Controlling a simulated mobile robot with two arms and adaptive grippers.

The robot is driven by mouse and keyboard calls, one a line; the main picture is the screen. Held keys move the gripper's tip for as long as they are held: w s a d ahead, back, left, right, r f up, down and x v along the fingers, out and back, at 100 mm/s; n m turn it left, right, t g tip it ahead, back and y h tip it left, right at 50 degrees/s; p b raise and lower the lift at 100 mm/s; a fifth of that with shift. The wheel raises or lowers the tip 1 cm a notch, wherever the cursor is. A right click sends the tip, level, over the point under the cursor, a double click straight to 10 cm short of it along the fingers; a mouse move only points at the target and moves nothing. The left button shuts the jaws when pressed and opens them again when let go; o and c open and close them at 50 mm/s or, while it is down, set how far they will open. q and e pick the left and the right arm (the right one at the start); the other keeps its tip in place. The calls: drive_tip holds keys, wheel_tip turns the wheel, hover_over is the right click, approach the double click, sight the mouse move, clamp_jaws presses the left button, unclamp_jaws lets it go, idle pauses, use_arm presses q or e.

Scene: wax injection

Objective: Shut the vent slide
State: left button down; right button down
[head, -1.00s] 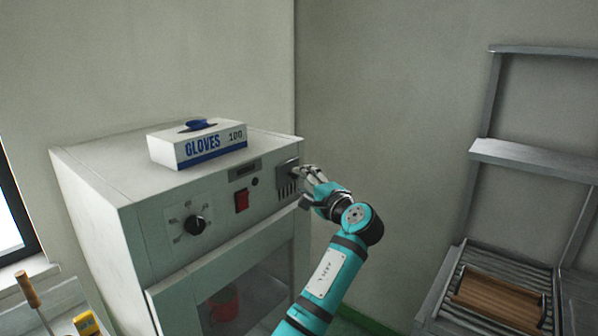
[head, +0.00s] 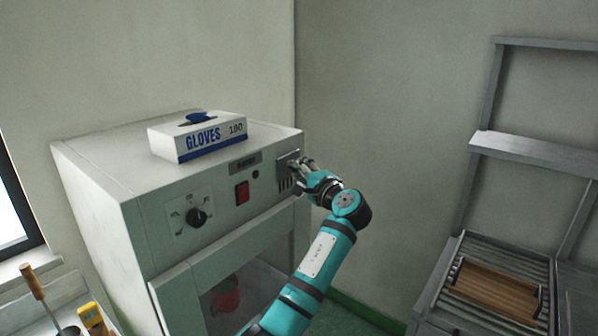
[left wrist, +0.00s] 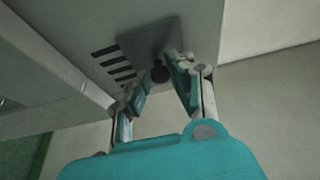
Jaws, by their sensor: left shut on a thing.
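The vent slide is a grey plate (head: 287,158) at the top right of the cabinet's front. Dark vent slots (head: 285,183) show below it in the head view. In the left wrist view the plate (left wrist: 140,40) lies beside several uncovered slots (left wrist: 116,64), and a dark round knob (left wrist: 158,74) stands out from it. My left gripper (head: 302,164) is at the plate, its fingers shut on the knob; the fingers (left wrist: 160,82) stand on either side of it in the wrist view. The fingers partly hide the plate in the head view. My right gripper is out of view.
The white cabinet (head: 95,190) carries a glove box (head: 198,139) on top. A dial (head: 196,217) and a red switch (head: 242,191) are left of the vent. A red object (head: 226,295) shows behind the door window. A roller rack (head: 445,290) stands at right.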

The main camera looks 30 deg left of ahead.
use_arm(q)
wheel_tip(320, 180, down, 5)
drive_tip(key=b, duration=0.4)
drive_tip(key=shift+f, duration=0.15)
drive_tip(key=c, duration=1.3)
unclamp_jaws()
drive_tip(key=shift+o, duration=0.6)
drive_tip(key=shift+d, duration=0.1)
